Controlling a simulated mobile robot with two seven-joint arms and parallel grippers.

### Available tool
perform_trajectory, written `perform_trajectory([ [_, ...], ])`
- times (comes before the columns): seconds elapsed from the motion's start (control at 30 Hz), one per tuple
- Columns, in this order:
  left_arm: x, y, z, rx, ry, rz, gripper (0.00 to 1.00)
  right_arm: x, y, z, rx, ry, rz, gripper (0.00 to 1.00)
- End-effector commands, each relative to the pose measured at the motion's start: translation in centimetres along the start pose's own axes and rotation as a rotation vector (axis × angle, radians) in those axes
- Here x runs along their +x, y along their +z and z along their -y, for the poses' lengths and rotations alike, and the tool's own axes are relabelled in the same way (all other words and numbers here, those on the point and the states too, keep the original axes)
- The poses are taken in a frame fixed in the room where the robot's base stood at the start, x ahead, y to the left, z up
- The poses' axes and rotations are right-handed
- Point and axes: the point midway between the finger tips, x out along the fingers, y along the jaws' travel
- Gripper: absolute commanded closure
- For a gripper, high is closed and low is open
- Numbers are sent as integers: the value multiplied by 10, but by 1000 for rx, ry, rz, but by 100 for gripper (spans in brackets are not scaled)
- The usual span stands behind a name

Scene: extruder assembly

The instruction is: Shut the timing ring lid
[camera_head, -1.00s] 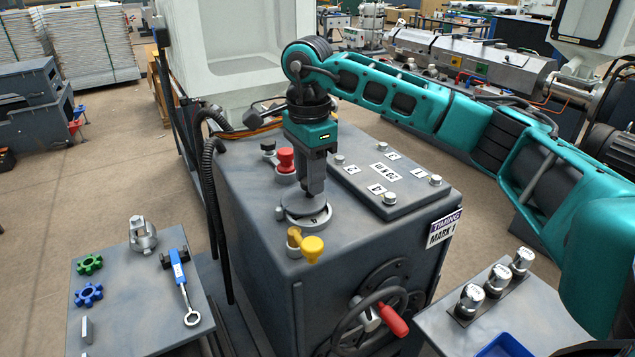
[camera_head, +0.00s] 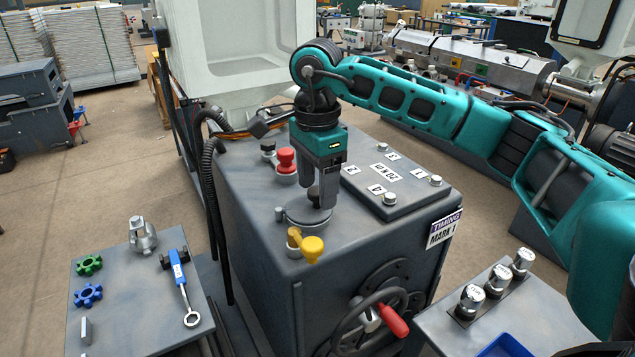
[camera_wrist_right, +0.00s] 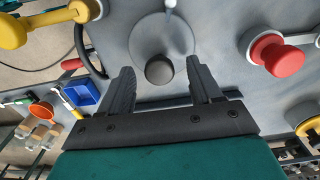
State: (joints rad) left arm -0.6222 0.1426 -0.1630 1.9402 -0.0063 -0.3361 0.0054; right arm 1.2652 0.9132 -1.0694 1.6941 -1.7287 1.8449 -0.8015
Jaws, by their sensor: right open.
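The timing ring lid (camera_head: 300,215) is a round grey disc with a dark knob, on top of the grey cabinet (camera_head: 250,230). It lies flat over the ring, as far as the head view shows. In the right wrist view the lid (camera_wrist_right: 143,38) shows as a pale disc with its dark knob (camera_wrist_right: 158,69) between my finger tips. My right gripper (camera_head: 319,202) points down just above the lid. It is open and empty, with the fingers apart on either side of the knob. My left gripper is not in view.
A yellow handle (camera_head: 312,248) stands at the front of the lid. A red button (camera_head: 286,160) is behind it. A bolted plate (camera_head: 385,175) lies to the right. A handwheel (camera_head: 370,320) is on the cabinet front. A side table (camera_head: 140,300) holds gears and a wrench.

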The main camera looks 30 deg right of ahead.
Motion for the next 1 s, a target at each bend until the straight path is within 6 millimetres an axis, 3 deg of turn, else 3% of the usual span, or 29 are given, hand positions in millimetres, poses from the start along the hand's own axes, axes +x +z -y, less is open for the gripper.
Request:
perform_trajectory([
  [0.7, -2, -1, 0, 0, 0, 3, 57, -65, 0, 0, 1, -2, 0, 36],
  [1.0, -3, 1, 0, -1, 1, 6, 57, -70, 0, 0, 1, 0, 0, 36],
])
